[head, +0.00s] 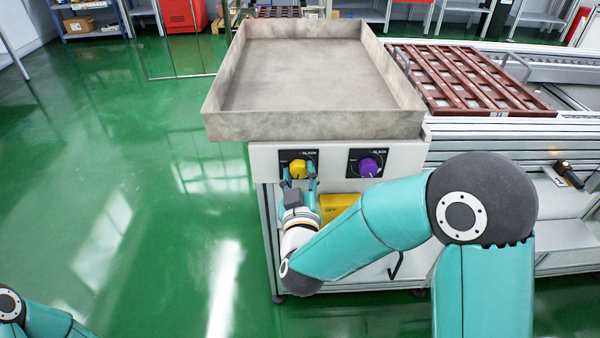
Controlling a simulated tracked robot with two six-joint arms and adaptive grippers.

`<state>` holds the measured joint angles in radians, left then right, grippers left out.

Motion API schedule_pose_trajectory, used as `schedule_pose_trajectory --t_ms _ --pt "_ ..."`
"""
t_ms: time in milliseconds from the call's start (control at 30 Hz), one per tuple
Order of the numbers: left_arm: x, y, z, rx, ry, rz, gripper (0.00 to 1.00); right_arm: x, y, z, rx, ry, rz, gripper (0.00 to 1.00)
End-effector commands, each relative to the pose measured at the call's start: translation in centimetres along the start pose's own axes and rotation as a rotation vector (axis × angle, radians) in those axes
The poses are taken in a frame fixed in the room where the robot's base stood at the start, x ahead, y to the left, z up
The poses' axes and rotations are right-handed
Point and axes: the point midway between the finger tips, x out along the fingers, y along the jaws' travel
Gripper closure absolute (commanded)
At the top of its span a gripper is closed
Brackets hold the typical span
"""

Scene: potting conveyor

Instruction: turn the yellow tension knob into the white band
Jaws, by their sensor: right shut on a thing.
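The yellow tension knob (298,169) sits on a black dial plate at the left of the pale front panel (265,158), under the tray. My right gripper (298,180) comes up from below with a finger on each side of the knob and is shut on it. The white band and the knob's pointer are too small to make out. My left arm shows only in part at the lower left corner; its gripper is out of view.
A purple knob (368,167) is on the same panel, right of the yellow one. A yellow box (340,205) is below, partly behind my right arm. A grey tray (310,126) overhangs above. A brown slatted rack (470,80) lies on the conveyor. Green floor is clear at left.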

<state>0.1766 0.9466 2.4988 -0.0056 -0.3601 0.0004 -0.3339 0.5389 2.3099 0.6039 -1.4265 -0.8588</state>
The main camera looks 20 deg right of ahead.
Motion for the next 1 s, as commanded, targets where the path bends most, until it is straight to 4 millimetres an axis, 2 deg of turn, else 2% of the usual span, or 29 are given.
schedule_pose_trajectory --t_ms 600,1000 --pt "-2.0 0.7 0.0 0.000 0.000 0.000 1.00 -0.2 -0.2 0.2 -0.561 -0.007 -0.010 0.94" --pt "-2.6 0.9 0.0 0.000 0.000 0.000 1.00 -0.2 -0.4 0.3 -0.742 -0.004 -0.015 0.94"
